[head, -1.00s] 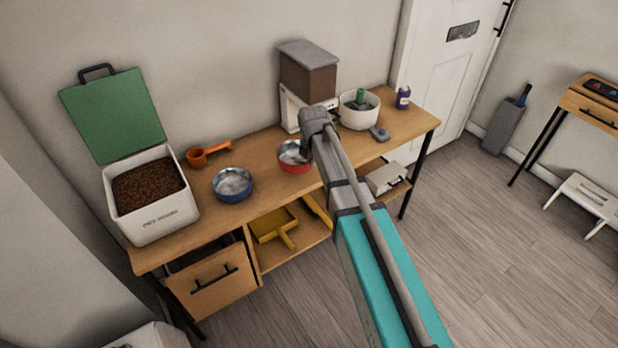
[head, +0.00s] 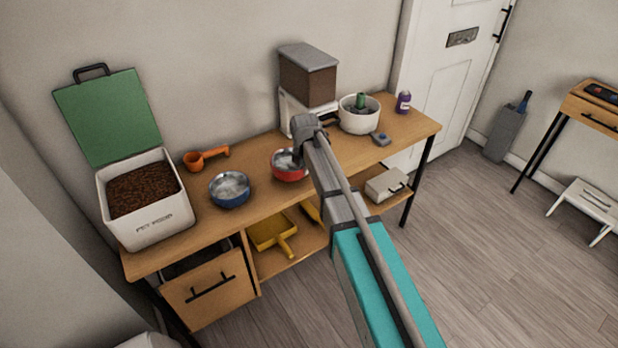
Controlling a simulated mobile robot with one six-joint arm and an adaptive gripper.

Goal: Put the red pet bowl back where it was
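The red pet bowl (head: 285,174) is at the middle of the wooden table, with a silvery inside. The end of my arm covers its right part. My gripper (head: 299,158) is at the bowl's right side, seen from behind. Its fingers are hidden or too small to make out, so I cannot tell whether they hold the rim. I cannot tell for sure whether the bowl touches the tabletop or is slightly above it. A blue bowl (head: 230,190) with a silvery inside stands to its left on the table.
On the wooden table (head: 262,200) are an open food bin (head: 150,222), an orange scoop (head: 207,157), a brown-and-white dispenser (head: 308,78), a white bowl (head: 352,120), a grey-blue item (head: 380,139) and a purple bottle (head: 403,102). A yellow dustpan (head: 268,230) lies on the shelf below.

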